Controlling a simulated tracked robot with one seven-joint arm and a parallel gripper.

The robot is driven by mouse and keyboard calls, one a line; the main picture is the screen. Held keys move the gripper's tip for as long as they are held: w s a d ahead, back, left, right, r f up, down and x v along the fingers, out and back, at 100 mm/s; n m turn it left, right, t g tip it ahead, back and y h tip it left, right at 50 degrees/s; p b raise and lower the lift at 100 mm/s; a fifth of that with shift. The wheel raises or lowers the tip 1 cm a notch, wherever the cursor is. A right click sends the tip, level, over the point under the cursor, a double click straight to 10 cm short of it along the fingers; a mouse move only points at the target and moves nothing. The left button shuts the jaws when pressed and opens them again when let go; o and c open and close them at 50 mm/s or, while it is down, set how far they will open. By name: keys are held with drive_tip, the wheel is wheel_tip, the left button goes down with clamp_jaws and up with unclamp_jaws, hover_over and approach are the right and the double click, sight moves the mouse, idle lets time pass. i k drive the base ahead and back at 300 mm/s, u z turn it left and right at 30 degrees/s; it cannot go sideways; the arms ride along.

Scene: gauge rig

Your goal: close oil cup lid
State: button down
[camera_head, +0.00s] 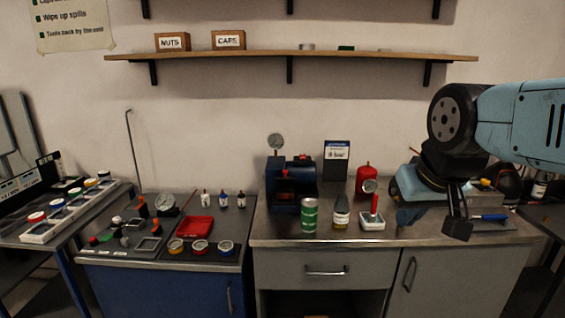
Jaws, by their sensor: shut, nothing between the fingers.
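My gripper (457,229) hangs pointing down over the right part of the grey bench, its dark fingers shut and empty. A dark blue gauge rig (285,207) stands at the back left of this bench, with a round dial on a stem and small red parts on top. It is well to the left of my gripper, and they are apart. The oil cup and its lid are too small to make out surely; I cannot tell whether the lid is open.
A blue-handled tool (489,217) lies right of my gripper. A shelf (350,55) runs above.

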sight(285, 172)
drive_tip(key=u, duration=0.05)
drive_tip(key=i, duration=1)
drive_tip(key=z, duration=0.1)
